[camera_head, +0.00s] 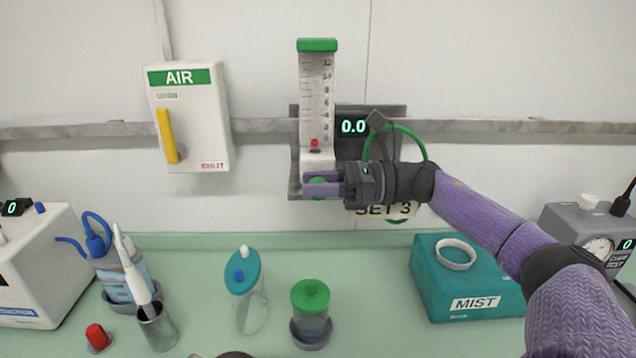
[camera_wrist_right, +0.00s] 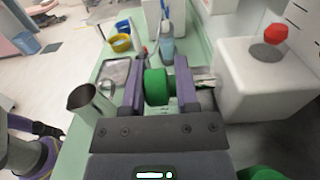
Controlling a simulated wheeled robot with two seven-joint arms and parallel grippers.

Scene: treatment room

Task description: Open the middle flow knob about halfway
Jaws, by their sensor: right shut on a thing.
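A flowmeter (camera_head: 317,90) with a green cap and a clear scaled tube is on the wall. Its red float (camera_head: 314,143) sits at the tube's bottom. The display (camera_head: 353,127) beside it reads 0.0. A sign (camera_head: 385,210) below reads SET 3, partly hidden by my arm. The green flow knob (camera_head: 318,188) is at the meter's foot, partly covered by my right gripper (camera_head: 322,184). In the right wrist view the green knob (camera_wrist_right: 157,87) is between both fingers of my right gripper (camera_wrist_right: 158,85), which is shut on it.
An AIR box (camera_head: 190,120) with a yellow lever hangs to the left on the wall. A green hose (camera_head: 415,140) loops behind my wrist.

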